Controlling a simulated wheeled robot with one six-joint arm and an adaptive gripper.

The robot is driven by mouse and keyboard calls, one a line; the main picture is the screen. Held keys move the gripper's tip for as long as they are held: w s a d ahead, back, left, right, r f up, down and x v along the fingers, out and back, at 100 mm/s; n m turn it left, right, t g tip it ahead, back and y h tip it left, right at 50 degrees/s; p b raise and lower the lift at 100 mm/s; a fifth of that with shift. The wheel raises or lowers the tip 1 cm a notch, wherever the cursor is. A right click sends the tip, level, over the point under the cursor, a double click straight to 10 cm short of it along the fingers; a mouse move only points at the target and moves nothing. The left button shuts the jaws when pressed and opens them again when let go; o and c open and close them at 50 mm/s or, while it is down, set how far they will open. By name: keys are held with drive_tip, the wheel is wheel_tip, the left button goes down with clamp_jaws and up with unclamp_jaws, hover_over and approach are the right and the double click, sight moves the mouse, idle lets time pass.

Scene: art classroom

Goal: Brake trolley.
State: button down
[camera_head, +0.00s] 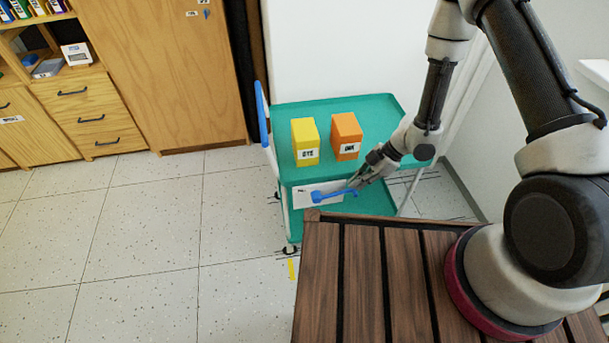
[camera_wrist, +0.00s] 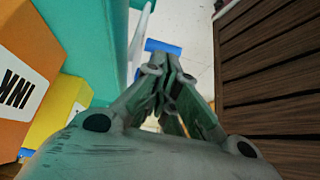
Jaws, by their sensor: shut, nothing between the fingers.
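The trolley (camera_head: 383,107) is teal with an upper and a lower shelf and stands against the white wall. It has a blue push handle (camera_head: 262,112) at its left end. A blue lever (camera_head: 334,194) sits at its front, before a white plate, below the upper shelf. My gripper (camera_head: 353,182) is shut and empty at the right part of the lever; I cannot tell whether they touch. In the wrist view the shut fingers (camera_wrist: 167,62) point toward a blue piece (camera_wrist: 163,47), partly hidden behind the fingertips.
A yellow box (camera_head: 305,140) and an orange box (camera_head: 346,137) labelled INK stand on the upper shelf. My slatted brown deck (camera_head: 362,270) is close in front of the trolley. A wooden cabinet (camera_head: 165,70) stands at the back left. The tiled floor (camera_head: 140,240) at left is clear.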

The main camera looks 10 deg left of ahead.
drive_tip(key=shift+d+f, duration=0.2)
drive_tip(key=shift+f, duration=0.25)
idle(0.5)
drive_tip(key=v, duration=1.3)
drive_tip(key=shift+w, duration=0.1)
